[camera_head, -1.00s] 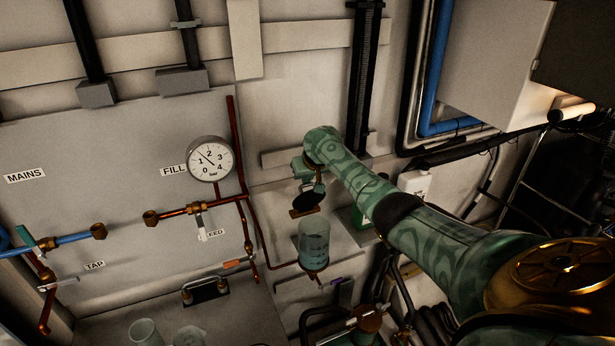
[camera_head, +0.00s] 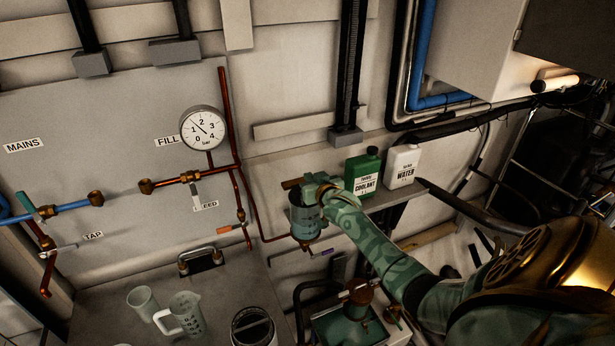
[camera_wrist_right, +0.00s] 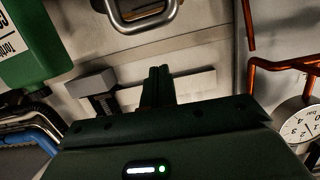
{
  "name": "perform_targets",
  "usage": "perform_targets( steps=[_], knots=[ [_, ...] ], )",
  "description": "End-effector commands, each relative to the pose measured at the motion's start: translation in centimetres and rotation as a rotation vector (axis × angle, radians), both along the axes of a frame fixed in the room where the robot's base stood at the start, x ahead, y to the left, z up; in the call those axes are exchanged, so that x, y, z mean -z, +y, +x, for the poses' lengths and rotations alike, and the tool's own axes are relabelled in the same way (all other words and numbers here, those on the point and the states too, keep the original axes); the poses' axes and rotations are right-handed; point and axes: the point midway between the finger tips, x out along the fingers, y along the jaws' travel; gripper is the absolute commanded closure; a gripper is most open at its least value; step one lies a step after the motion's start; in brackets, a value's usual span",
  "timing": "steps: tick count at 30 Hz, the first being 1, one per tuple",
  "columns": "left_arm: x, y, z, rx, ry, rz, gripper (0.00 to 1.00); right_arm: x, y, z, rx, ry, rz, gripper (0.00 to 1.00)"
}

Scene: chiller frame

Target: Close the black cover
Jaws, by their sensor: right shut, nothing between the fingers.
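The clear jar (camera_head: 306,226) with bluish liquid stands beside the wall, in the middle of the head view. A brown bracket (camera_head: 290,184) sits at its top. The black cover (camera_head: 298,200) appears as a dark surface at the jar's top, mostly hidden by my gripper; I cannot tell whether it lies fully flat. My right gripper (camera_head: 316,186) is directly over the jar's top, shut and empty. Its shut fingers (camera_wrist_right: 157,88) also show in the right wrist view, where I cannot make out the cover. My left gripper is not in view.
A green coolant bottle (camera_head: 362,174) and a white water bottle (camera_head: 403,166) stand on a shelf just right of the gripper. A gauge (camera_head: 202,128) and copper pipes (camera_head: 236,165) are left of the jar. A measuring jug (camera_head: 185,313) and a beaker (camera_head: 143,302) stand lower left.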

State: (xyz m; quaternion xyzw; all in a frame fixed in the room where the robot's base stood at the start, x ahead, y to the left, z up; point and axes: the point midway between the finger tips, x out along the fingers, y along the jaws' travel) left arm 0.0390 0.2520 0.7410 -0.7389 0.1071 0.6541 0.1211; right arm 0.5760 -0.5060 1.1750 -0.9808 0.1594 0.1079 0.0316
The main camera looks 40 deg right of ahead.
Motion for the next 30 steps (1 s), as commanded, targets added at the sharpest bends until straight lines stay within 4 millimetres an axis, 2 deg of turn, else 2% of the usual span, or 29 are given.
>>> perform_targets(
  steps=[1,6,12,20,30],
  knots=[
    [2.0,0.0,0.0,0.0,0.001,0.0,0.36,1.7,0.2,-0.4,0.001,-0.037,-0.008,1.0],
    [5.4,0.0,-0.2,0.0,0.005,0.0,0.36,3.2,0.5,-1.3,0.001,-0.165,-0.051,1.0],
    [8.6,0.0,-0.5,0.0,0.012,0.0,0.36,4.3,0.6,-1.9,0.001,-0.279,-0.087,1.0],
    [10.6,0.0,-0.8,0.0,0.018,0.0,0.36,4.8,0.7,-2.2,0.001,-0.358,-0.113,1.0],
    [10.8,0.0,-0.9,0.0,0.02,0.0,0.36,4.6,0.7,-2.3,0.0,-0.377,-0.119,1.0]
  ],
)
